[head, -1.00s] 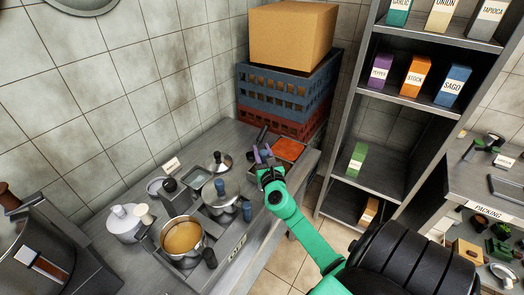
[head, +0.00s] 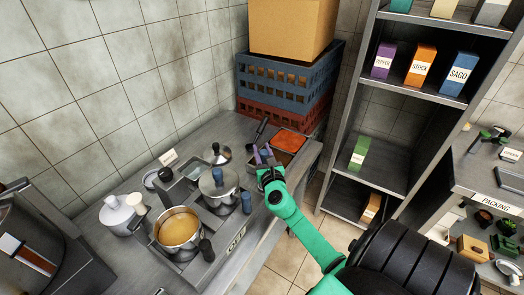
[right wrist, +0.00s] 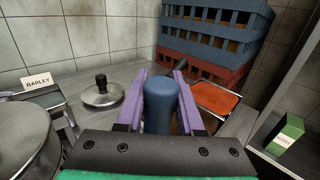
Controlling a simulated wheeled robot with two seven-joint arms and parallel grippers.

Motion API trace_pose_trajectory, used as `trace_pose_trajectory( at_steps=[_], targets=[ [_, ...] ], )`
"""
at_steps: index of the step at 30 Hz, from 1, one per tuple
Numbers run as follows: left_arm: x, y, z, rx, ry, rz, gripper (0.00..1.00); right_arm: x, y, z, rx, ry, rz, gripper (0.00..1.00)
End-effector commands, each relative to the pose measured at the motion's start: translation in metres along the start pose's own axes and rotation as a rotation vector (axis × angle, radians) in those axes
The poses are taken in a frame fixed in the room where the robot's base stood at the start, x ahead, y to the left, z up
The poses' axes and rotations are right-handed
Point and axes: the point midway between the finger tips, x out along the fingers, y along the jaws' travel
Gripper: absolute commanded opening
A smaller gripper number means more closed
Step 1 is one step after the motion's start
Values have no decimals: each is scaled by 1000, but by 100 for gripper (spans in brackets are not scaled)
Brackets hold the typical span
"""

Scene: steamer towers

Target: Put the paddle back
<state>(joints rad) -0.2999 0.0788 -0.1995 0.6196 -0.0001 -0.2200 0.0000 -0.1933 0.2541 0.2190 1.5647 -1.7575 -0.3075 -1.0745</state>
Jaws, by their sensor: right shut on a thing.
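My right gripper (head: 263,154) has purple fingers and is over the worktop, just left of the orange-filled tray (head: 289,141). In the right wrist view it is shut on a rounded blue handle (right wrist: 159,104), which stands up between the fingers. I take this as the paddle's handle; its lower end is hidden behind my gripper, and I cannot tell whether it touches anything. In the head view the held thing is mostly hidden. A dark handle (head: 262,128) leans just behind the gripper. My left gripper is not in view.
A pot of yellowish liquid (head: 179,229), a lidded pot (head: 219,187) and a loose lid (right wrist: 102,93) stand on the worktop to the left. Stacked crates (head: 285,84) with a cardboard box rise behind. A shelf unit (head: 398,100) stands to the right.

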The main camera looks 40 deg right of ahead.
Motion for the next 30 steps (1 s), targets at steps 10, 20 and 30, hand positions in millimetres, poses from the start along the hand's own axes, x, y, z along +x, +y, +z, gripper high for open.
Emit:
trace_pose_trajectory(
  at_steps=[10, 20, 30],
  targets=[
    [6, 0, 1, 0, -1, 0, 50, 0, 0, -6, 0, -1, 0, 0],
    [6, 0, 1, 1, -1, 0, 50, 0, 0, -6, 0, -1, 0, 71],
    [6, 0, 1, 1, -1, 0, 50, -4, 0, -7, 0, 2, 0, 71]
  ],
)
